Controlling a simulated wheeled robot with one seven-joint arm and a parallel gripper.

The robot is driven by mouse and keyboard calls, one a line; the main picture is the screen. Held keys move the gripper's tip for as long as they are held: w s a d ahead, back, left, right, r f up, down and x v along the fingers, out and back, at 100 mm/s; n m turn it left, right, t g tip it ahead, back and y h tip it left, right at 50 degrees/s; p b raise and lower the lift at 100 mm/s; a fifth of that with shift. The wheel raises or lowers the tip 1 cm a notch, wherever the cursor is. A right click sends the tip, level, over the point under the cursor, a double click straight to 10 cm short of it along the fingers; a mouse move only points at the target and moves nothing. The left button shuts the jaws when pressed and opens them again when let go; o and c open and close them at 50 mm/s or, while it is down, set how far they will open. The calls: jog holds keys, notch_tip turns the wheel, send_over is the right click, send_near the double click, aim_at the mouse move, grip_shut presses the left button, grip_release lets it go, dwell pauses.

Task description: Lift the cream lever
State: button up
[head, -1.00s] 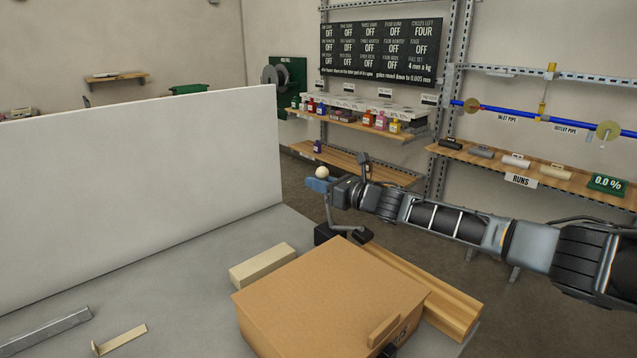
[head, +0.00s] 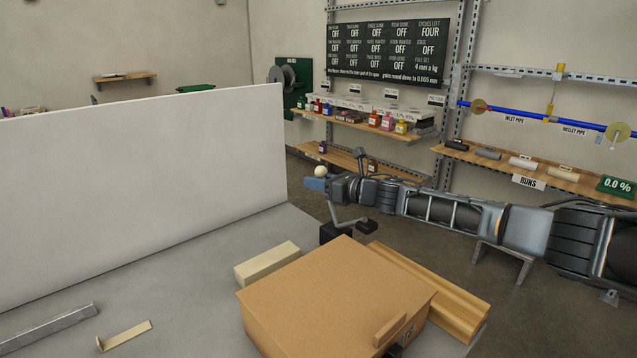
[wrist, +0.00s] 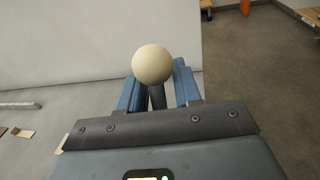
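The cream lever shows as a round cream knob (head: 320,171) at the end of a thin grey stem, which rises from a dark block on the grey table. In the wrist view the knob (wrist: 152,64) sits between the two blue fingers, with the dark stem running down below it. My gripper (head: 316,184) is at the knob, its blue fingers on either side just under it. It looks shut on the lever; the knob hides the finger contact itself. My gripper (wrist: 158,88) also shows in the wrist view.
A brown box (head: 335,295) stands on the table in front of the lever, with wooden blocks (head: 267,263) beside it. A tall white panel (head: 140,190) stands to the left. A thin angled strip (head: 125,335) and a grey bar (head: 45,328) lie at the front left.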

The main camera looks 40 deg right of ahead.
jog(key=shift+o, duration=0.4)
jog(key=shift+f, duration=0.1)
jog(key=shift+s, duration=0.1)
jog(key=v, duration=0.7)
jog(key=shift+s+b, duration=0.3)
jog(key=shift+b, duration=0.05)
jog(key=shift+s+d, duration=0.1)
